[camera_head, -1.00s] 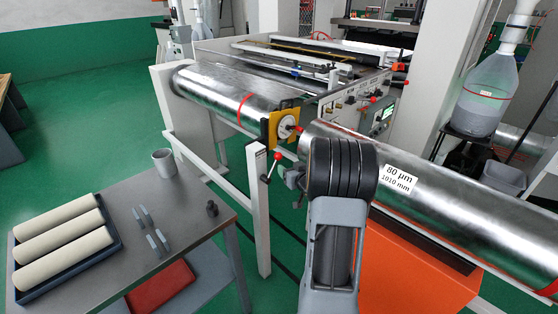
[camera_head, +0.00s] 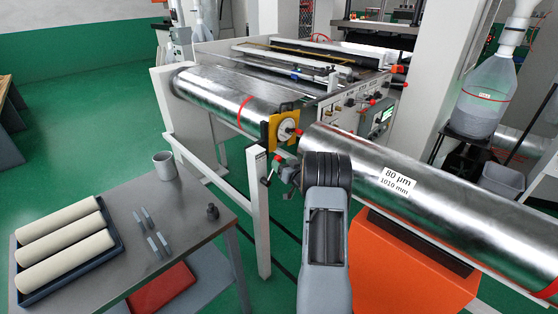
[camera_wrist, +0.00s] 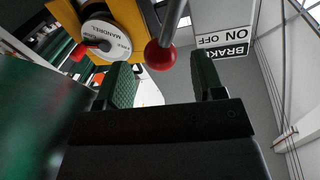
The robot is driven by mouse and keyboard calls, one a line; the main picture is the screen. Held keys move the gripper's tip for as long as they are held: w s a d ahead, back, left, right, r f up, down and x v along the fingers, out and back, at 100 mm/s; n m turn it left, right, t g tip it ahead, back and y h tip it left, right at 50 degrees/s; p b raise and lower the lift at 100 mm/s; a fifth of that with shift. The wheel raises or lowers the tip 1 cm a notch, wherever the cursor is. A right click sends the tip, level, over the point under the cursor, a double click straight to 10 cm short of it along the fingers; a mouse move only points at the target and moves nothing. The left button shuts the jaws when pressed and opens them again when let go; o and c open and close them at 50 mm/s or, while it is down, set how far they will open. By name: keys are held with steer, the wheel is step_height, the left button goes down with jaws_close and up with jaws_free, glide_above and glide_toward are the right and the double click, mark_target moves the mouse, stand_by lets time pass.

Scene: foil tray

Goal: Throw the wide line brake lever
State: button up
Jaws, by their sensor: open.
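The brake lever shows in the wrist view as a metal rod with a red ball knob (camera_wrist: 160,55) at its end. Beside it is a label (camera_wrist: 225,42) reading BRAKE, ON and OFF, upside down. My gripper (camera_wrist: 163,77) is open, its two green-padded fingers apart. The knob appears between the fingertips or just beyond them; I see no contact. In the head view the red knob (camera_head: 277,158) is by the white post at the roll's end. My gripper (camera_head: 288,174) is close to its right, partly hidden by my arm.
A mandrel chuck (camera_wrist: 103,38) on a yellow bracket is close to my fingers. The large foil roll (camera_head: 450,200) lies right of my arm on an orange stand (camera_head: 390,275). A white post (camera_head: 258,215) and a grey table (camera_head: 150,215) with rollers are to the left.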

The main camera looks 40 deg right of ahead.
steer(key=shift+w, duration=1.35)
steer(key=shift+c, duration=0.2)
jaws_close()
